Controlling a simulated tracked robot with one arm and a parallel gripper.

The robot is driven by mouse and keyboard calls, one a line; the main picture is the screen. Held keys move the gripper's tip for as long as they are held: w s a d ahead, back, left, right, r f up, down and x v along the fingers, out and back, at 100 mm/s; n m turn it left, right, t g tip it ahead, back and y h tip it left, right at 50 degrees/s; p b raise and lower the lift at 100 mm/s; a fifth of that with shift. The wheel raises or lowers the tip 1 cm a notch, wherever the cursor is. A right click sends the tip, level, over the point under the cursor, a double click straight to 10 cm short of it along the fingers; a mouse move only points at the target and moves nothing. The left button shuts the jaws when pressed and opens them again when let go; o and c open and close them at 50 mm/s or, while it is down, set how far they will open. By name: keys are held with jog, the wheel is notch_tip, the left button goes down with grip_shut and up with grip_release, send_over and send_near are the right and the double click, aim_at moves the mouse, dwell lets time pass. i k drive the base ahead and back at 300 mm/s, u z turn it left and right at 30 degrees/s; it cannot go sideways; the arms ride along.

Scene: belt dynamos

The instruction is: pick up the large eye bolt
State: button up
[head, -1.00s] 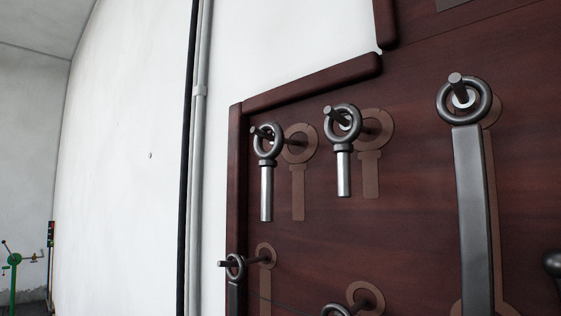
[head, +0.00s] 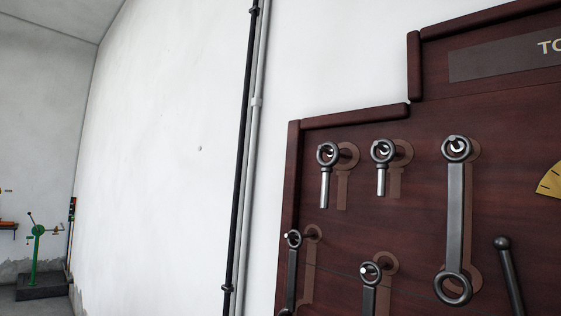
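Two steel eye bolts hang by their rings on pegs at the upper left of a dark red wooden tool board. The left eye bolt (head: 325,186) has a slightly longer shank than the right eye bolt (head: 381,180), so it looks like the large one, though they are close in size. Both hang shank down, each in front of a lighter painted outline. My gripper is not in view, so its state does not show.
The tool board (head: 420,215) also holds a long ring-ended bar (head: 454,215), a dark rod (head: 510,275) and smaller ringed tools (head: 370,274) below. A yellow piece (head: 551,181) shows at right. Pipes (head: 246,160) run down the white wall. A green stand (head: 37,250) is far left.

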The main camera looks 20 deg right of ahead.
aim_at(326, 169)
jog(key=u, duration=0.65)
jog(key=k, duration=0.8)
jog(key=u, duration=0.6)
jog(key=i, duration=1.85)
jog(key=z, duration=1.25)
jog(key=i, duration=0.65)
jog(key=z, duration=0.5)
